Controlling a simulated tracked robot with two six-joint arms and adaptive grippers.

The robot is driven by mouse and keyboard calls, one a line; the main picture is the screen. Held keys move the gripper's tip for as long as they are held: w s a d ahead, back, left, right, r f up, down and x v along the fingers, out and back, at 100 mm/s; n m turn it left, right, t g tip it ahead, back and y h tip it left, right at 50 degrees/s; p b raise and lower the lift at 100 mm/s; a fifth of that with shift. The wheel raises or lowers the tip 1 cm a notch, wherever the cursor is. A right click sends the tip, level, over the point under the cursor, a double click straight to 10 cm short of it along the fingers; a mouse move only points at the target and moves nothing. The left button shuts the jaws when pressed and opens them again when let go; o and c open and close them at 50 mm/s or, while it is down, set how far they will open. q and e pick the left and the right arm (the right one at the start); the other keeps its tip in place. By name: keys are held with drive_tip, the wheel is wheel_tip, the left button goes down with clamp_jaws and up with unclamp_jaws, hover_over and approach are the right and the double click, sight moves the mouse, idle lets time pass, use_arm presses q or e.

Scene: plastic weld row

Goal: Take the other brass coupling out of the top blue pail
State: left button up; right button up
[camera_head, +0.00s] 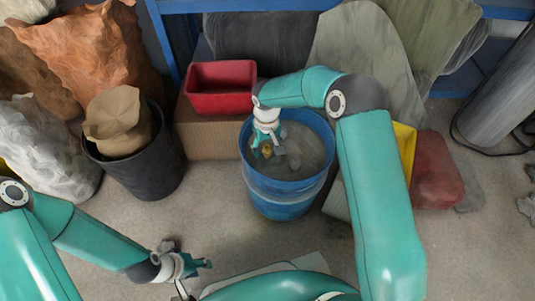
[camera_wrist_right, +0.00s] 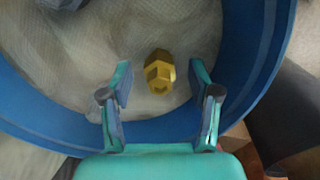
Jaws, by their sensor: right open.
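The top blue pail (camera_head: 286,186) stands on the floor in the middle of the head view, seemingly stacked on another pail. A brass coupling (camera_wrist_right: 159,72) lies inside it on the pale grey bottom; in the head view the coupling (camera_head: 265,150) shows only as a small yellow patch beside my gripper. My right gripper (camera_wrist_right: 160,90) is open inside the pail, its two fingers on either side of the coupling in the wrist view, not visibly touching it. My left gripper (camera_head: 206,264) is low at the lower left, away from the pail; its finger state is unclear.
A red bin (camera_head: 221,88) sits on a cardboard box (camera_head: 212,139) left of the pail. A black bin (camera_head: 150,171) with a brown paper bag stands further left. A yellow thing (camera_head: 405,145) and a red sack (camera_head: 436,172) lie to the right. Grey pieces lie in the pail.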

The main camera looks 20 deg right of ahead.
drive_tip(key=shift+f, duration=0.2)
clamp_jaws()
idle(0.3)
